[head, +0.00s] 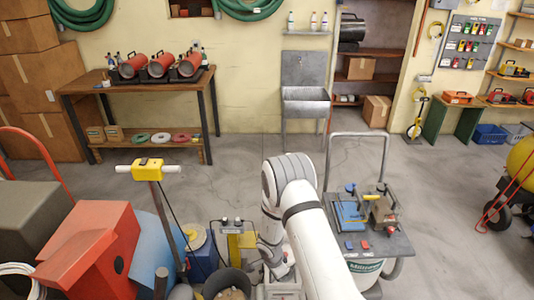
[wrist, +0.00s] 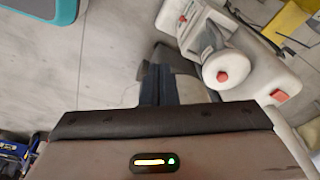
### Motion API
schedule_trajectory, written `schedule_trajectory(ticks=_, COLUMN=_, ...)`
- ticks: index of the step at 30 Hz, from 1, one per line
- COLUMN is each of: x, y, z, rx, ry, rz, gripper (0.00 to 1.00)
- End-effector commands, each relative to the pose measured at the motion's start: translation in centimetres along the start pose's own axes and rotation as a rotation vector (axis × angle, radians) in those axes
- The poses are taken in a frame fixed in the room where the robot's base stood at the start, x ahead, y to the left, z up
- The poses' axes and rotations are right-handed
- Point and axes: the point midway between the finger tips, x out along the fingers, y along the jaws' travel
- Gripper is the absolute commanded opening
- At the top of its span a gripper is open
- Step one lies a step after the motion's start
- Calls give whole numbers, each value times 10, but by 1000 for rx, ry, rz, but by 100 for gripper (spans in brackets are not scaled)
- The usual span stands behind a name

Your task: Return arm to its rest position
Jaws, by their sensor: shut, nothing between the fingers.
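My gripper (wrist: 160,80) shows in the wrist view as dark fingers close together, with nothing between them. They point down over the grey concrete floor (wrist: 100,50), beside a white part with red buttons that looks like my own base. In the head view my white arm reaches up from the bottom edge and bends over at a grey-banded joint at the middle. My gripper is not clearly seen there.
A grey cart (head: 378,243) with tools on top stands close on the right of my arm. A red-orange box-shaped machine (head: 92,250) and a yellow-headed post (head: 148,168) stand at left. A wooden bench (head: 135,82) and a sink (head: 305,100) line the back wall. Open floor lies between.

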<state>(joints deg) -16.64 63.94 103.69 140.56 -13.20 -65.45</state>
Motion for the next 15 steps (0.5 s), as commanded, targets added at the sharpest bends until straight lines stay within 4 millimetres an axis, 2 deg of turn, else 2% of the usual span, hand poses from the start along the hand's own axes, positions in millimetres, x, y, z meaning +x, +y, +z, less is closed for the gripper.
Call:
schedule_trajectory(ticks=8, x=-34, y=-25, z=-19, rx=-38, ry=13, rz=-113, gripper=0)
schedule_trajectory(ticks=15, x=-82, y=-51, z=-35, rx=-101, ry=23, rz=-251, gripper=0)
